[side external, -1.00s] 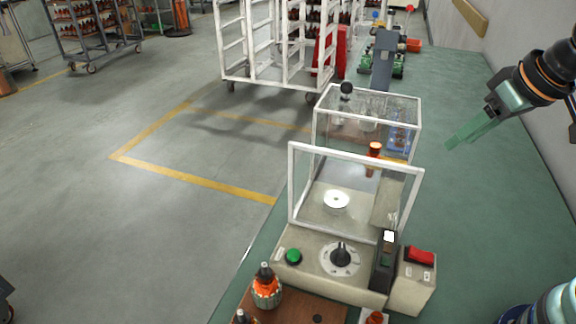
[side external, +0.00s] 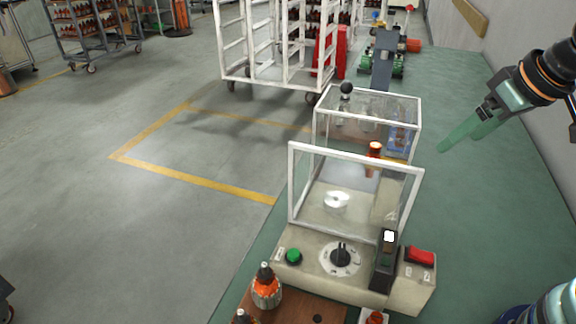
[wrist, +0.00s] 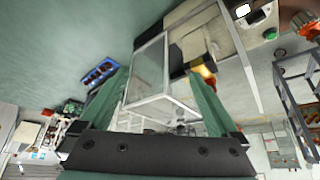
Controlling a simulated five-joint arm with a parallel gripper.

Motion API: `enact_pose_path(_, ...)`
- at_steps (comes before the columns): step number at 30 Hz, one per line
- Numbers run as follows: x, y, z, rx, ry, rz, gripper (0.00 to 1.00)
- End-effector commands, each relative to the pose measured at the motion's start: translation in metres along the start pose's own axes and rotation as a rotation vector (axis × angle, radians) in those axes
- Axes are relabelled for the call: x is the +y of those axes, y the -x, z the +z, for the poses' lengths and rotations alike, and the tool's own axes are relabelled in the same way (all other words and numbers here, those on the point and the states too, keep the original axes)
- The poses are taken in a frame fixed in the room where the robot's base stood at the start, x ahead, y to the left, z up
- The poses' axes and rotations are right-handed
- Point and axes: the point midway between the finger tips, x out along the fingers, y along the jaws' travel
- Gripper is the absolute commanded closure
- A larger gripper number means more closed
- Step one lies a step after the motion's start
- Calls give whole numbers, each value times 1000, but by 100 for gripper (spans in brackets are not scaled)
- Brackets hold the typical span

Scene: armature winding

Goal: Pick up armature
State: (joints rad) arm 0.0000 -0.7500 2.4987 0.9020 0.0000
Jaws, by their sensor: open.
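An armature with an orange body and dark shaft (side external: 266,287) stands upright on the brown board at the lower left of the side external view. A second orange-topped part (side external: 374,158) is upright by the clear guard of the winding machine (side external: 330,265). An orange part (wrist: 306,27) also shows at the upper right of the wrist view. My gripper (side external: 444,147) is at the right of the side external view, in the air, apart from the machine and the armatures. In the wrist view its green fingers (wrist: 160,88) are spread, with nothing held between them.
The machine's clear, white-framed guard (side external: 352,190) stands upright. The brown board (side external: 300,305) is at its near-left. A black-knobbed lever (side external: 346,88) rises behind the guard. A white rack cart (side external: 270,45) stands farther back.

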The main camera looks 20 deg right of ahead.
Motion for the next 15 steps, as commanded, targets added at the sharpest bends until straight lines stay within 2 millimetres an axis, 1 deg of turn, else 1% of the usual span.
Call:
enact_pose_path(4, 0, 14, -9, 6, 0, 0, 3)
enact_pose_path(8, 0, 38, -22, 6, 0, 0, 3)
enact_pose_path(9, 0, 47, -26, 7, 0, 0, 3)
enact_pose_path(15, -36, 49, -48, -62, 194, -55, 3)
